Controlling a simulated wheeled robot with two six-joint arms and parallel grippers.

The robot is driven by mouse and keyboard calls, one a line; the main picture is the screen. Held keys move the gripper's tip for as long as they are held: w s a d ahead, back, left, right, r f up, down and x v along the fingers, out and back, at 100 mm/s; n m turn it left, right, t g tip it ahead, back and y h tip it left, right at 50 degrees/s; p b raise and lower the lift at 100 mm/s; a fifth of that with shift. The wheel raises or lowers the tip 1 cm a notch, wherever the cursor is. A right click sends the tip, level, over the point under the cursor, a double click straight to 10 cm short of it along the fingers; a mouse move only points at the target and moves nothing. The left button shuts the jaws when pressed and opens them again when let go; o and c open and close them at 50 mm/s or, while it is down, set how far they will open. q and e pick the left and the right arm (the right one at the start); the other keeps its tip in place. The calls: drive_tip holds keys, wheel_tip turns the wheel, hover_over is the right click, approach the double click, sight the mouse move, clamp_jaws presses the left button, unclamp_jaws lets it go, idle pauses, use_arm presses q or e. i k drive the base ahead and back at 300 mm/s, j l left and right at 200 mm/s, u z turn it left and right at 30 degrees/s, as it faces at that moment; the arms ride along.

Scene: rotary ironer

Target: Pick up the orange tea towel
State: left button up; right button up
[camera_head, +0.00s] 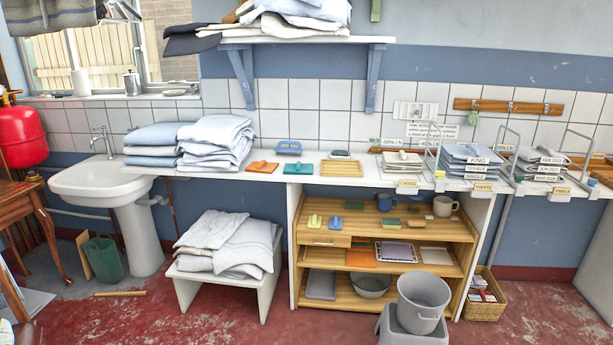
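Several flat orange pieces are in view, and I cannot tell for sure which is the tea towel. One orange piece (262,167) lies flat on the white counter, right of the folded linen, with a small raised part on top. Neither gripper shows.
Piles of folded linen (215,140) stand on the counter (230,174). A white stool (240,292) with linen stands in front. A grey bucket (422,302) stands before the shelf unit (335,295). Wire dividers (508,150) rise at the right. Red floor (120,315) is open at front left.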

sight(262, 166)
drive_tip(key=i, duration=1.65)
drive_tip(key=i+u, duration=0.1)
drive_tip(key=i, duration=0.4)
drive_tip(key=i+l+u, duration=0.15)
drive_tip(key=i, duration=0.35)
drive_tip(key=i+l+u, duration=0.1)
drive_tip(key=i, duration=0.35)
